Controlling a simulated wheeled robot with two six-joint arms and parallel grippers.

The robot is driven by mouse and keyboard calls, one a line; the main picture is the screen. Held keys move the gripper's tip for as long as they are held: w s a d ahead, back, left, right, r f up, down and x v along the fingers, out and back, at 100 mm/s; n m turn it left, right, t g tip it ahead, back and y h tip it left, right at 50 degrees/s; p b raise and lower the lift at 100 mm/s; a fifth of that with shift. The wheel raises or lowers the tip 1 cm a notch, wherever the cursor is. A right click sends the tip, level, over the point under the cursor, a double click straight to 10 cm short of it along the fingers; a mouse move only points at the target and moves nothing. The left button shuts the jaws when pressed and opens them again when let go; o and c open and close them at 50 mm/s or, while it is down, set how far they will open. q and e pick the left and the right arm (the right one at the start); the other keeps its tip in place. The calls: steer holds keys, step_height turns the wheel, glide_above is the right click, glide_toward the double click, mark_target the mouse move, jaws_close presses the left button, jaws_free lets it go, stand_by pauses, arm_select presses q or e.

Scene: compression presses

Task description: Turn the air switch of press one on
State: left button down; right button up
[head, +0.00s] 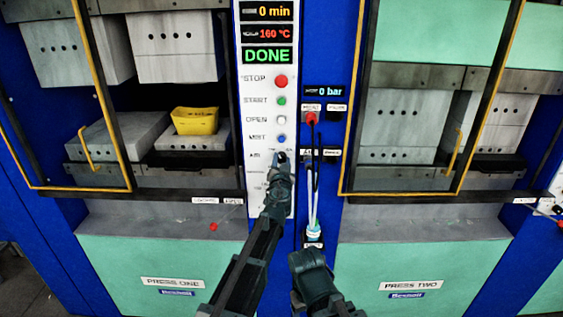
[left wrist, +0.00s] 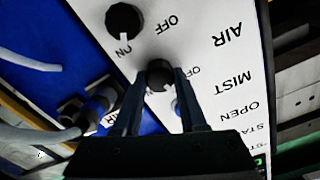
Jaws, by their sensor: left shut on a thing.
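The control panel of press one (head: 245,200) is white, with a column of buttons and the label AIR below MIST. My left gripper (head: 278,158) is at the AIR row in the head view and covers the switch there. In the left wrist view my left gripper (left wrist: 162,82) has its two fingers on either side of a black round knob (left wrist: 160,72), shut on it.
A second black knob (left wrist: 124,20) with ON and OFF marks sits close by. A blue button (head: 281,139) is just above the left gripper. Hoses (head: 313,200) run down the blue post to the right. A yellow bin (head: 195,121) stands inside press one.

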arm_select(q)
steer(key=m, duration=0.5)
steer(key=shift+d+m, duration=0.1)
steer(key=shift+m, duration=2.3)
steer(key=shift+c, duration=2.3)
jaws_free()
steer(key=shift+s, duration=0.2)
steer(key=s, duration=1.3)
steer(key=shift+s, duration=0.25)
